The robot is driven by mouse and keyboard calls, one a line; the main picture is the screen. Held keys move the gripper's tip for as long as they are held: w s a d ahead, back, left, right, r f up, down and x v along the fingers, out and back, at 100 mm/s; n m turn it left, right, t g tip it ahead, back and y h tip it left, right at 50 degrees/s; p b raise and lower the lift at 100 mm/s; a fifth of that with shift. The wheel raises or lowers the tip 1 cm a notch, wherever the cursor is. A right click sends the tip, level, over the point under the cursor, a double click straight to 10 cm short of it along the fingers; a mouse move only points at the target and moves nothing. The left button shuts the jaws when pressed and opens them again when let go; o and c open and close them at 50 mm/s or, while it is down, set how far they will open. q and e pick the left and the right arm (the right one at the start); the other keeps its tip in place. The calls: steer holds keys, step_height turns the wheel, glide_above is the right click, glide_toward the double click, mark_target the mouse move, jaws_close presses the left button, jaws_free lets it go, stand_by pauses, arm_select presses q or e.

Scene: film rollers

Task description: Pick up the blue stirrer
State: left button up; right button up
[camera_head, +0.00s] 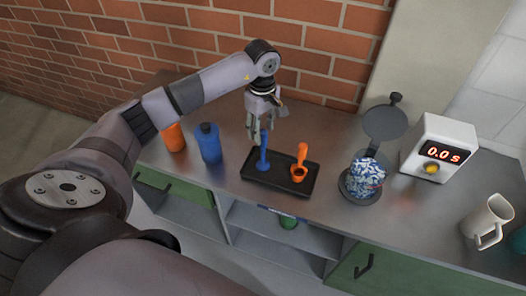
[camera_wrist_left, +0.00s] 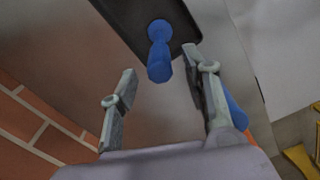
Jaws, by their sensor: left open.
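The blue stirrer (camera_head: 263,157) stands upright on the black tray (camera_head: 276,189), at its left part. My left gripper (camera_head: 259,136) is above the tray, right by the top of the stirrer, with open fingers. In the left wrist view the blue stirrer (camera_wrist_left: 159,62) shows ahead of the fingers, between their lines but nearer the right finger. The left gripper (camera_wrist_left: 164,90) is open and empty there. I cannot tell from the head view whether a finger touches the stirrer. My right gripper is not in view.
An orange tool (camera_head: 299,165) stands on the tray's right part. A blue bottle (camera_head: 208,143) and an orange bottle (camera_head: 174,138) stand left of the tray. A lidded glass container (camera_head: 364,178), a timer (camera_head: 437,148) and a mug (camera_head: 488,222) stand to the right.

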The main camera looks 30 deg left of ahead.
mark_target(263, 142)
arm_select(q)
steer(key=f+p, duration=0.1)
steer(key=f, duration=0.2)
steer(key=f+p, duration=0.1)
steer(key=shift+s+d+f+p, duration=0.1)
steer(key=shift+d+f+p, duration=0.15)
steer(key=shift+f+p, duration=0.1)
steer(key=shift+f, duration=0.55)
steer(key=shift+c, duration=0.5)
steer(key=shift+r, duration=0.1)
jaws_close()
